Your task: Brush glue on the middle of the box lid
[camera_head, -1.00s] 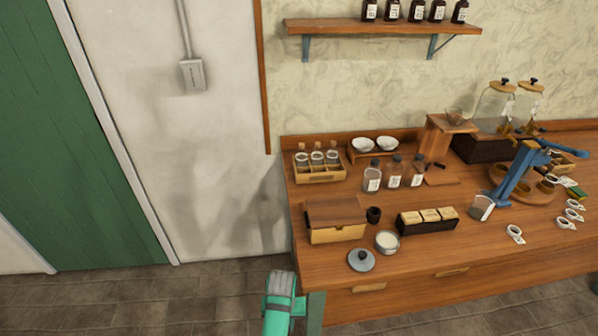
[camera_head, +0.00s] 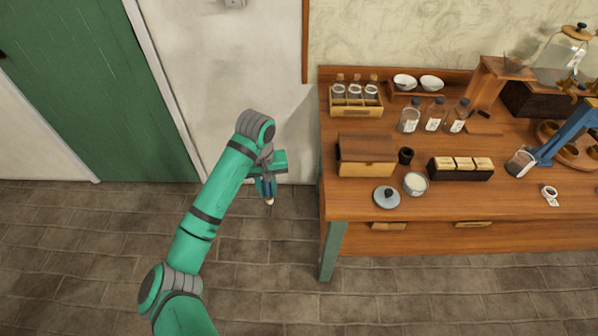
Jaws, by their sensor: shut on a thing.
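The wooden box (camera_head: 366,168) stands near the left end of the bench, with a dark brown lid (camera_head: 367,145) on top. An open round jar with white contents (camera_head: 415,184), which looks like the glue, stands in front and to the right of the box. Its likely grey knobbed lid (camera_head: 387,197) lies beside it. My gripper (camera_head: 268,190) hangs left of the bench, over the floor and apart from the box. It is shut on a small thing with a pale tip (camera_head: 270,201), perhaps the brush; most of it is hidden.
A small dark cup (camera_head: 405,155) stands right of the box, and a dark holder with pale blocks (camera_head: 461,170) is farther right. Bottles (camera_head: 434,115) and a vial rack (camera_head: 356,100) stand behind. The bench's left edge lies between my gripper and the box. Floor in front is clear.

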